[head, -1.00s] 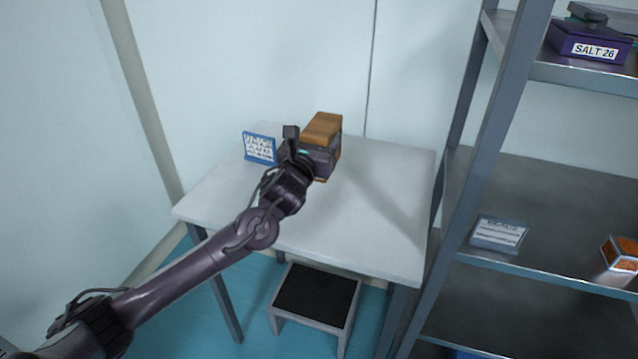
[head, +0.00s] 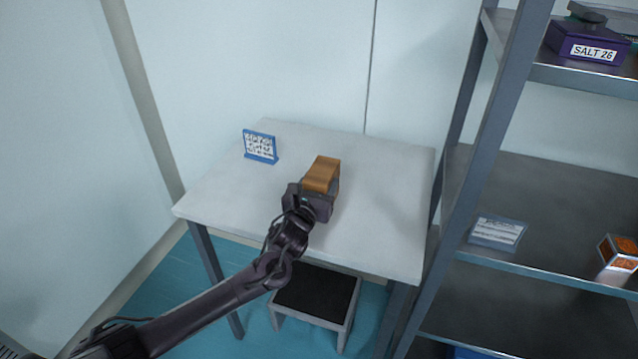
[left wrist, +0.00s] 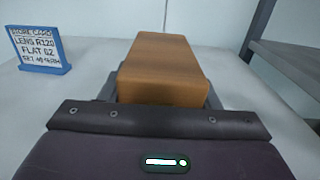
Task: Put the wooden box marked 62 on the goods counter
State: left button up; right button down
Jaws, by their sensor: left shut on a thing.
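A plain brown wooden box (head: 322,173) is in my left gripper (head: 316,190), over the middle of a white table (head: 385,215). In the left wrist view the box (left wrist: 163,68) lies between the fingers, which are mostly hidden behind the gripper body. I see no number on the faces of the box that show. I cannot tell whether the box touches the tabletop. Whether this table is the goods counter is not marked. My right gripper is not in view.
A blue-framed card (head: 260,146) stands at the table's back left; it also shows in the left wrist view (left wrist: 40,50). A metal shelf rack (head: 560,190) stands at the right, with a purple SALT 26 box (head: 588,42) and an orange box (head: 620,253). A black-topped step stool (head: 316,294) is below.

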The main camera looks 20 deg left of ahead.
pick_arm(q)
jog(key=o, duration=1.5)
jog(key=shift+c, duration=0.2)
jog(key=s, duration=0.8)
jog(key=s+b, duration=0.1)
jog(key=s, duration=0.3)
jog(key=shift+a, duration=0.25)
jog(key=shift+s, duration=0.1)
